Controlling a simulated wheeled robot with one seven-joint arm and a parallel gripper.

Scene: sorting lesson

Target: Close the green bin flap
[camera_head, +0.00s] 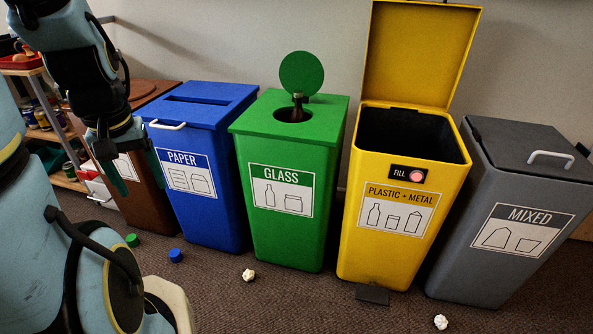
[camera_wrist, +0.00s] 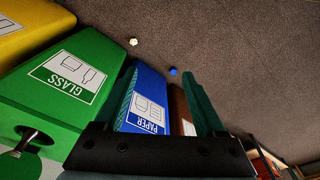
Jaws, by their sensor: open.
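The green GLASS bin (camera_head: 285,225) stands in the middle of the row in the head view. Its round green flap (camera_head: 302,72) is raised, standing upright behind the round hole in the lid. A brown bottle neck (camera_head: 297,104) sticks up out of the hole, in front of the flap. In the wrist view, the green bin (camera_wrist: 40,110) lies left of my open gripper (camera_wrist: 160,80), with the hole and bottle neck at the lower left.
The blue PAPER bin (camera_head: 203,210) stands between my gripper and the green bin. The yellow bin (camera_head: 385,250), its tall lid up, and the grey MIXED bin (camera_head: 500,265) stand right. A brown bin (camera_head: 148,205) stands left. Caps and crumpled paper (camera_head: 248,275) lie on the floor.

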